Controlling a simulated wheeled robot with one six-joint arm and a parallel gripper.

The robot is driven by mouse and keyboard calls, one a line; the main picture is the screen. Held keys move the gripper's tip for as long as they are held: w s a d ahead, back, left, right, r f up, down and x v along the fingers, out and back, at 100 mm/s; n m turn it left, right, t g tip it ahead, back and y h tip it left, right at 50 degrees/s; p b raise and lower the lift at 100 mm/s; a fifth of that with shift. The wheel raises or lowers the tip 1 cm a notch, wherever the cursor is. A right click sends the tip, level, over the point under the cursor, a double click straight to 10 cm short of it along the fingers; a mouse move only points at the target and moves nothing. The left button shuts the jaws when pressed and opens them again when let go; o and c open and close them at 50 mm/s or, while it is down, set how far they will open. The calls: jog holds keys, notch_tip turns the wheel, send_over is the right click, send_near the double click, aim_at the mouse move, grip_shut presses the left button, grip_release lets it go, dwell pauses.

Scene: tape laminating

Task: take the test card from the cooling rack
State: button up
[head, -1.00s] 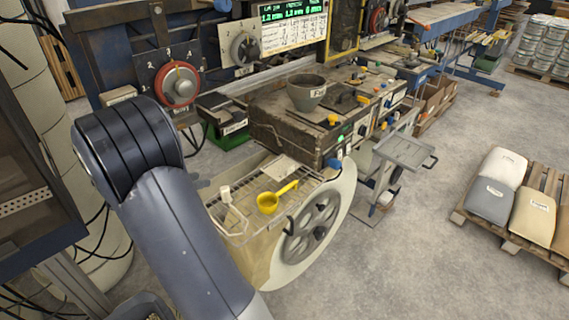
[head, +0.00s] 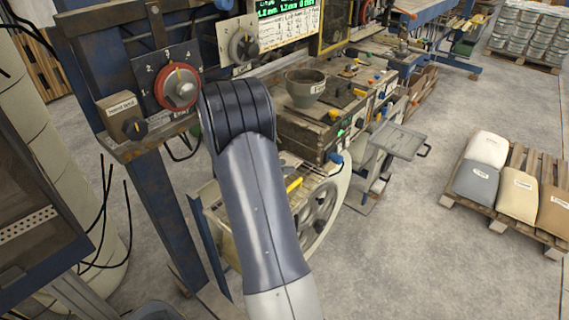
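The wire cooling rack (head: 308,172) sits on the near end of the machine bench, mostly hidden behind my arm. Its edge shows on both sides of the arm. A yellow ladle handle (head: 294,184) shows on it just right of my arm. I cannot make out the test card in the present view; my arm covers much of the rack. My gripper is not visible; only the dark elbow and grey link of my arm show, across the middle of the picture.
A grey pot (head: 305,88) stands on the bench behind the rack. A control panel with a red dial (head: 177,88) is at the left. A spoked handwheel (head: 318,212) is below the rack. Sacks on a pallet (head: 507,205) lie right; floor between is clear.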

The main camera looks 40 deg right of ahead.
jog(key=shift+x, duration=1.1)
grip_shut()
